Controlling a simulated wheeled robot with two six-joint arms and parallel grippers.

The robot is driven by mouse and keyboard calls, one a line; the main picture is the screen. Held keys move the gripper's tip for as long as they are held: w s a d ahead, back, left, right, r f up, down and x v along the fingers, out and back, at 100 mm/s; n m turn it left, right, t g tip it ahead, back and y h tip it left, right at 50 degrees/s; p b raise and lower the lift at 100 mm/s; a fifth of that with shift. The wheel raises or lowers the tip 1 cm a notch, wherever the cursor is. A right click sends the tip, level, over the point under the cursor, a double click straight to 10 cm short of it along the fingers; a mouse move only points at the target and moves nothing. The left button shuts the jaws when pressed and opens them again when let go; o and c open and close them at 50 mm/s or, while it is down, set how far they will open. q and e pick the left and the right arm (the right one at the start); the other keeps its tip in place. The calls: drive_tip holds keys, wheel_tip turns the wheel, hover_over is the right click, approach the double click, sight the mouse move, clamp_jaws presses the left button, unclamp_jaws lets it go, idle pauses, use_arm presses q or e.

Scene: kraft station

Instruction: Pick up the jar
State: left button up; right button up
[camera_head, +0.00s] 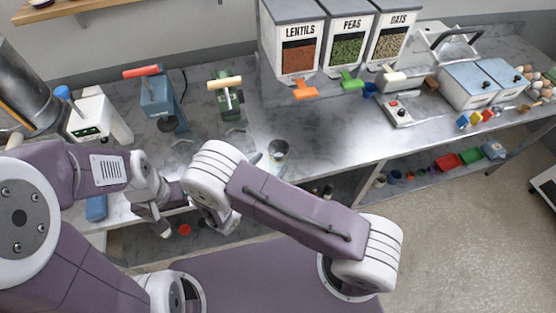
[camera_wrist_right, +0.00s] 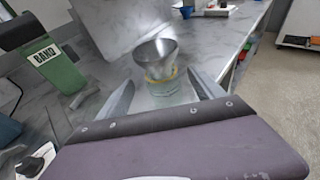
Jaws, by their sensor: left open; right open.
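The jar (camera_wrist_right: 165,88) is clear glass with a yellowish rim, and a grey metal funnel (camera_wrist_right: 155,58) sits at its mouth. In the head view the jar (camera_head: 278,159) stands near the counter's front edge, partly hidden by my right arm and gripper. My right gripper (camera_wrist_right: 161,82) is open, with one finger on each side of the jar; I cannot tell whether either touches it. The right gripper also shows in the head view (camera_head: 268,162). My left gripper (camera_head: 161,224) is at the counter's front edge, away from the jar, and looks empty.
Lentils (camera_head: 298,57), peas (camera_head: 347,50) and oats (camera_head: 389,44) dispensers stand behind the jar. A green band sealer (camera_wrist_right: 52,65) is left of it in the wrist view. A small scale (camera_head: 398,112) stands to the right. The counter between is mostly clear.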

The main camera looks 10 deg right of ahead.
sight(275, 159)
drive_tip(key=shift+w+d+f, duration=0.1)
drive_tip(key=shift+w+d, duration=0.05)
drive_tip(key=x, duration=0.1)
drive_tip(key=p+x, duration=0.1)
drive_tip(key=x, duration=0.1)
drive_tip(key=p+x, duration=0.1)
drive_tip(key=x, duration=0.1)
drive_tip(key=shift+d+r, duration=0.1)
drive_tip(key=shift+r, duration=0.2)
drive_tip(key=shift+w+d+f, duration=0.1)
drive_tip(key=shift+w, duration=0.05)
drive_tip(key=c, duration=1.6)
